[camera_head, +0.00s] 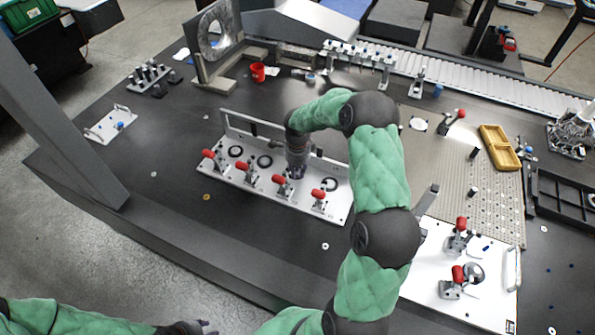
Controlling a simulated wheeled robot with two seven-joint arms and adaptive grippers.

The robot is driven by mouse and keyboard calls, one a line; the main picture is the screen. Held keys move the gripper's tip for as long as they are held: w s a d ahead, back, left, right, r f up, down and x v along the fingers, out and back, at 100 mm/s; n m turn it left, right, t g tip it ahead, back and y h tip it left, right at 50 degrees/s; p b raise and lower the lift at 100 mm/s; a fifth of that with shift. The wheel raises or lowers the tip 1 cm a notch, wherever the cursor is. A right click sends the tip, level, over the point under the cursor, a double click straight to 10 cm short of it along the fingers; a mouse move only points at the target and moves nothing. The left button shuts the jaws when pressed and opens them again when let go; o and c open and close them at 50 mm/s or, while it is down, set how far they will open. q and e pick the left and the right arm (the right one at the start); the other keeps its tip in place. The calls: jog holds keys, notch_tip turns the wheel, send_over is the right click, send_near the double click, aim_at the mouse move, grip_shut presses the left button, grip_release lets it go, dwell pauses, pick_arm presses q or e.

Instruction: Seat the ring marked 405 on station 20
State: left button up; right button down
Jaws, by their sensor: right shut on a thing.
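A white fixture plate (225,177) lies on the dark table, with a row of stations and a red-handled clamp in front of each. My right gripper (296,174) points down over the plate between the second and last ring shapes. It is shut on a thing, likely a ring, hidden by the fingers. My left gripper (203,327) is at the bottom edge, its jaws unclear.
Red clamp handles (281,180) stand close to my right gripper. A raised rail (240,124) runs behind the stations. A second white plate with clamps (425,285) lies at the right, and a yellow tray (499,147) beyond. The table's front left is mostly clear.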

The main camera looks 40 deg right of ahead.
aim_at(298, 173)
jog(key=shift+f+b, duration=0.45)
jog(key=shift+f, duration=0.15)
jog(key=c, duration=1.1)
grip_release()
jog(key=shift+r, duration=4.05)
jog(key=shift+r, duration=0.1)
